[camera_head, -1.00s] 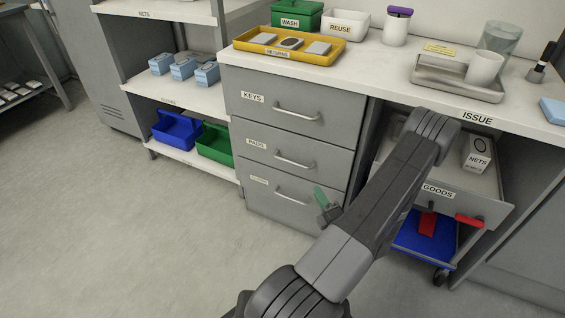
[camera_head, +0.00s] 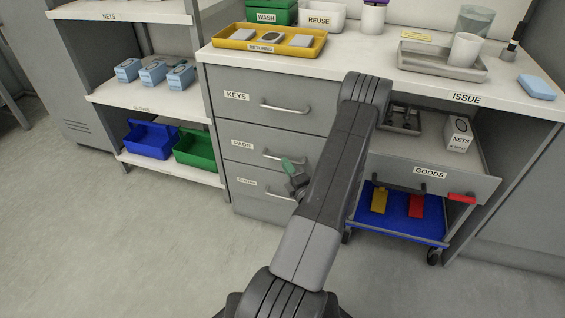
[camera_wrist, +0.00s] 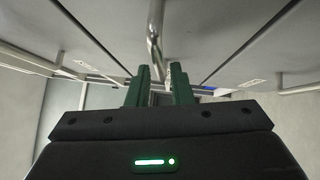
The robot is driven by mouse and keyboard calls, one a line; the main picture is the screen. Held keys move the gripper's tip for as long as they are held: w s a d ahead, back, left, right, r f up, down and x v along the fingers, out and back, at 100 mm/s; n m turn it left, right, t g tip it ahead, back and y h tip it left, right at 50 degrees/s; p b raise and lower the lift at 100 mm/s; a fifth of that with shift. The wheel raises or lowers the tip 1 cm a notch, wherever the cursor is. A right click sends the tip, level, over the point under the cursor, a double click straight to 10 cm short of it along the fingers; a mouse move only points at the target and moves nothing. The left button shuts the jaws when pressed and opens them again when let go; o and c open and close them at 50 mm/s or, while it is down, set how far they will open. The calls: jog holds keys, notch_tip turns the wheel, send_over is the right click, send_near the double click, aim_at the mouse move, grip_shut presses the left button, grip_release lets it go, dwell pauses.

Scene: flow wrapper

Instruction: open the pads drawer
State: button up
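The pads drawer (camera_head: 240,157) is the middle grey drawer under the counter, labelled PADS, and looks closed. Its bar handle (camera_head: 272,155) runs across the front; its right end is hidden behind my gripper. My gripper (camera_head: 289,166), with green fingers, is at the right part of that handle. In the wrist view the two green fingers (camera_wrist: 161,84) stand apart, and a metal handle bar (camera_wrist: 155,38) reaches down to the gap between them. I cannot tell whether they touch it.
The keys drawer (camera_head: 240,112) is above and another closed drawer (camera_head: 245,195) below. To the right, the goods drawer (camera_head: 455,185) stands pulled out over a blue trolley tray (camera_head: 400,228). A shelf with blue and green bins (camera_head: 195,152) stands left. The floor in front is clear.

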jog(key=shift+x, duration=1.8)
grip_shut()
jog(key=shift+s, duration=0.1)
